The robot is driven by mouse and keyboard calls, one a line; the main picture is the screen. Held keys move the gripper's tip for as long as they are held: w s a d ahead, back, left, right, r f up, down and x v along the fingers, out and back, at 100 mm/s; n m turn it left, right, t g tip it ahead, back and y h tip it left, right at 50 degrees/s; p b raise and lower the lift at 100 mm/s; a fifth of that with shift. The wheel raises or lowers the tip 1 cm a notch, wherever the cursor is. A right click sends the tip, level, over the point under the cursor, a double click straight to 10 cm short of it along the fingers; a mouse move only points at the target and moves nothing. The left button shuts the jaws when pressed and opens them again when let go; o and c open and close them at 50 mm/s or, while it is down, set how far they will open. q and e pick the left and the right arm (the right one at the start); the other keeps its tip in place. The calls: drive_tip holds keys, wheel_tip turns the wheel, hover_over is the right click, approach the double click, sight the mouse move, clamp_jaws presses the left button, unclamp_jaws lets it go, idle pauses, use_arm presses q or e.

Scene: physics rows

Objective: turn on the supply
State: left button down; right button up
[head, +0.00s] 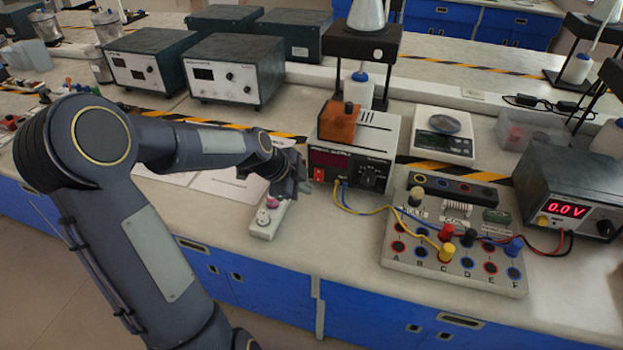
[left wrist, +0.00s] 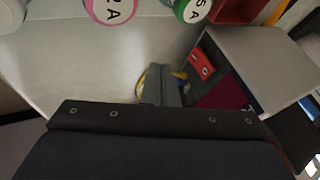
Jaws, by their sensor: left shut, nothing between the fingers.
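The supply (head: 375,130) is a light box with a dark front, an orange block on top, a dial and a dark, unlit red display (head: 331,160). Its red switch (head: 319,174) is at the front's lower left; the switch also shows in the left wrist view (left wrist: 201,65). My left gripper (head: 303,181) is just left of the supply front, close to the switch. Its fingertips, shut and empty, show in the left wrist view (left wrist: 160,84), apart from the switch in that picture. Whether they touch the supply is unclear. My right gripper is out of view.
Yellow and blue leads (head: 350,205) run from the supply to a socket board (head: 410,265). A meter (head: 566,211) at right reads 0.0 V. A pale strip (head: 265,232) with round caps lies below my left gripper. A scale (head: 443,148) stands behind.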

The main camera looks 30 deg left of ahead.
sight(319, 175)
use_arm(q)
drive_tip(key=shift+x, duration=1.05)
drive_tip(key=w, duration=0.2)
drive_tip(key=shift+w+a+r+p, duration=0.1)
drive_tip(key=shift+w+a+p, duration=0.2)
drive_tip(key=shift+a+p, duration=0.1)
drive_tip(key=shift+w+a, duration=0.15)
drive_tip(key=shift+w, duration=0.4)
drive_tip(key=f+b, duration=0.1)
drive_tip(key=b, duration=0.2)
drive_tip(key=shift+w+a+f, duration=0.1)
drive_tip(key=shift+w+f, duration=0.1)
drive_tip(key=shift+r+p, duration=0.5)
drive_tip(key=shift+r, duration=0.1)
